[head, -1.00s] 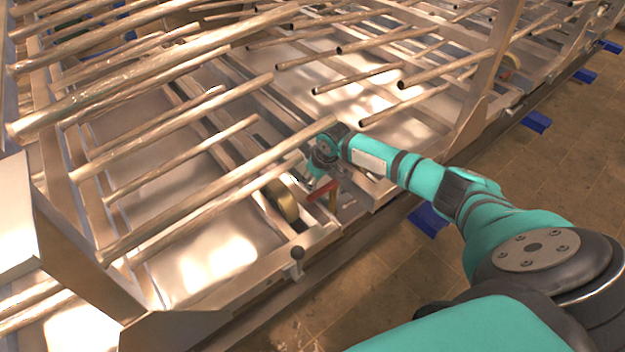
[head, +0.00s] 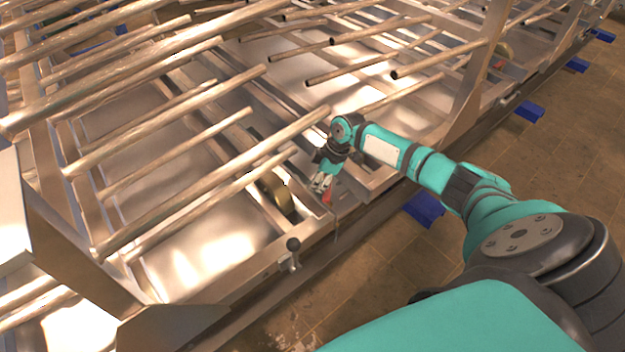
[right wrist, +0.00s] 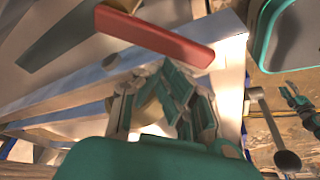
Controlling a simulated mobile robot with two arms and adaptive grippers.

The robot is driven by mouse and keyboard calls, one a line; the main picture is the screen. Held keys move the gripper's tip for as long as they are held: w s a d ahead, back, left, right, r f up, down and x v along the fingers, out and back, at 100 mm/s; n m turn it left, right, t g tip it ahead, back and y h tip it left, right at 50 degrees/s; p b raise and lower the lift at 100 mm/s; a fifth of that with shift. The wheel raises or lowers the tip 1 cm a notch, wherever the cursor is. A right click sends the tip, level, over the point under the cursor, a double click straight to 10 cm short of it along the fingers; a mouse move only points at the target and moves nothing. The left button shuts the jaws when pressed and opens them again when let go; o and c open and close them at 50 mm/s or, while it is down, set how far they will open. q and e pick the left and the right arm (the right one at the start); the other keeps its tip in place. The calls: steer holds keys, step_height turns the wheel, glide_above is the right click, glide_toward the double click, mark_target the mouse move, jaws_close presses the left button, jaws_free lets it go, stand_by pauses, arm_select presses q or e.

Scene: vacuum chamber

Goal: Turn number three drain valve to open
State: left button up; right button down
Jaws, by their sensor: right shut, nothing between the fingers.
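The drain valve shows as a red lever handle (head: 327,197) at the near edge of the metal frame, low beside my right gripper. In the right wrist view the red handle (right wrist: 155,38) lies across the top, just beyond the fingertips. My right gripper (head: 320,184) points down, with its fingers shut and empty beside the handle; in the wrist view its fingers (right wrist: 168,98) come together below the handle, and I cannot tell whether they touch it. The gripper hides part of the handle in the head view, and the valve body is hard to make out. My left gripper is out of view.
A ball-ended lever (head: 293,246) stands on the frame edge nearby. A brass-coloured wheel (head: 274,192) sits left of the valve. Several long metal tubes (head: 210,185) reach over the frame from the left. A blue block (head: 424,210) and open tiled floor (head: 510,190) lie right.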

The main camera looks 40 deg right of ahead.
mark_target(327, 191)
steer(key=n, duration=0.1)
steer(key=s+d+n+g+b, duration=0.1)
steer(key=n, duration=0.1)
steer(key=s+d+n+b, duration=0.1)
steer(key=n, duration=0.1)
steer(key=shift+s+g+y, duration=0.2)
steer(key=shift+g+y, duration=0.1)
steer(key=shift+y, duration=0.1)
steer(key=shift+s+d+n, duration=0.1)
steer(key=shift+s+n, duration=0.05)
steer(key=shift+n, duration=0.15)
steer(key=shift+s+d, duration=0.3)
steer(key=shift+d, duration=0.25)
